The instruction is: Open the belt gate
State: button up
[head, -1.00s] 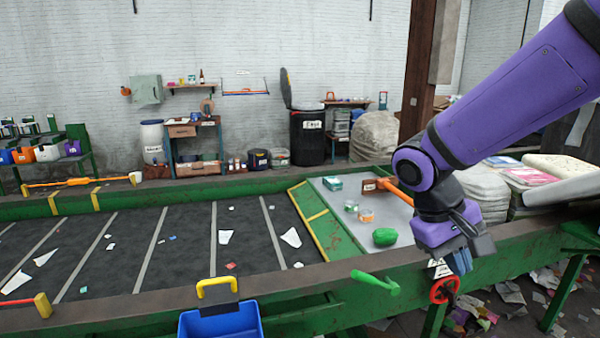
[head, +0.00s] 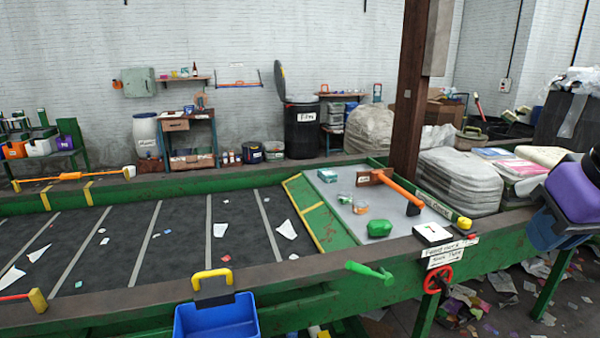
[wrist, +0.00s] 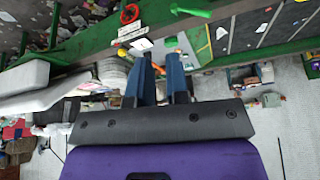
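The green belt frame (head: 130,308) runs across the head view. A green and yellow-edged strip (head: 318,222) lies between the dark belt (head: 180,240) and a grey panel (head: 345,208); I cannot tell for sure which part is the gate. A green handle (head: 370,271) and a red handwheel (head: 438,279) sit on the frame's near side, below a small sign (head: 452,250) with text too small to read surely. The wheel also shows in the wrist view (wrist: 130,14). My gripper (wrist: 160,62) is open and empty, right of the wheel and apart from it.
On the grey panel lie a green lump (head: 380,229), small tins and an orange-handled tool (head: 398,192). A blue bin (head: 218,318) hangs at the near side. Stacked sacks (head: 458,182) stand behind the frame, a brown post (head: 407,90) beside them. Litter covers the floor at right.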

jog(key=o, duration=0.3)
jog(key=shift+o, duration=1.3)
jog(key=shift+w, duration=0.15)
jog(key=n+y, duration=0.4)
jog(key=n, duration=1.4)
send_over(360, 266)
jog(key=s+d, duration=0.3)
jog(key=s, duration=0.1)
notch_tip(360, 266, down, 25)
jog(key=shift+x, duration=5.15)
jog(key=shift+w, duration=0.1)
grip_shut()
